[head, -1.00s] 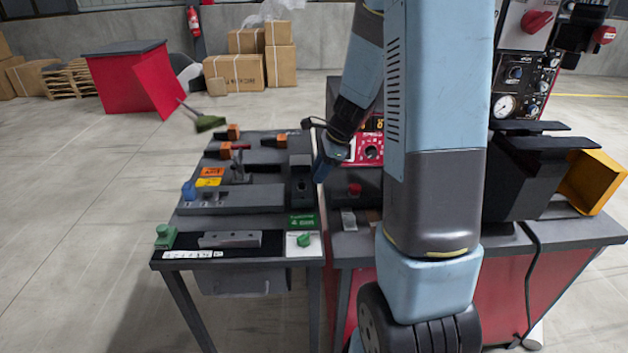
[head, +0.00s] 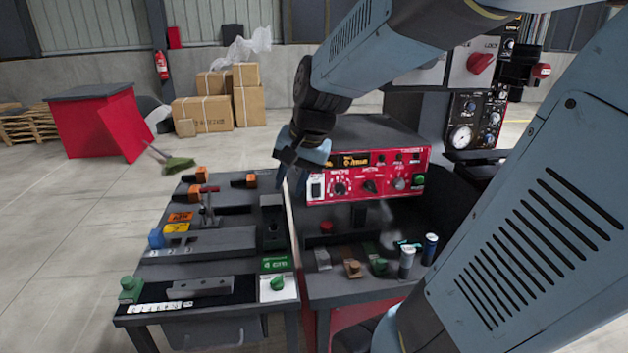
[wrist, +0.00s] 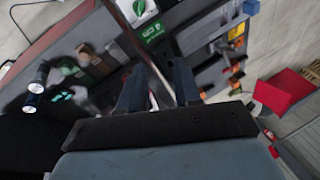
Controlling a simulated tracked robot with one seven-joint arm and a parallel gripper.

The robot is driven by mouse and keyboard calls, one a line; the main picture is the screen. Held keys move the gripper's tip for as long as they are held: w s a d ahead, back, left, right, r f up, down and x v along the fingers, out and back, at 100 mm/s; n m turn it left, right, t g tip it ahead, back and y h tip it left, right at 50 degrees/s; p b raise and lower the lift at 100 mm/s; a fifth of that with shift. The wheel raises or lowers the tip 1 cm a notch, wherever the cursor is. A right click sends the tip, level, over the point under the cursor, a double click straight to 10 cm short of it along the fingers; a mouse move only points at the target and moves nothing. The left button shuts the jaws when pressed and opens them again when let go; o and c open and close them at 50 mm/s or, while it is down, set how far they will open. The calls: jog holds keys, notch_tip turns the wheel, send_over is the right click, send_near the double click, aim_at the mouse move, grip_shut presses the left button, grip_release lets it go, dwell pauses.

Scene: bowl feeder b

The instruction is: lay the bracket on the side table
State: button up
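My gripper (head: 292,180) hangs above the back of the gap between the side table (head: 133,318) and the red-fronted bench. In the wrist view its two fingers (wrist: 158,85) stand apart with nothing held between them. A small grey metal piece (head: 322,258) on the bench's near left part looks like the bracket, but I cannot be sure. A grey bar with holes (head: 199,287) lies on the black mat at the side table's near edge. The side table also shows in the wrist view, at upper right.
On the bench stand a red control box (head: 368,180), a brown block (head: 353,268) and two small cylinders (head: 407,262).

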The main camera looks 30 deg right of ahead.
jog(key=s+r+n+t+h, duration=0.1)
jog(key=s+r+n+h, duration=0.1)
jog(key=s+r+n, duration=0.2)
jog(key=s+n, duration=0.3)
jog(key=s, duration=0.3)
jog(key=shift+r+t, duration=0.3)
jog(key=shift+t, duration=0.1)
jog(key=shift+s, duration=0.1)
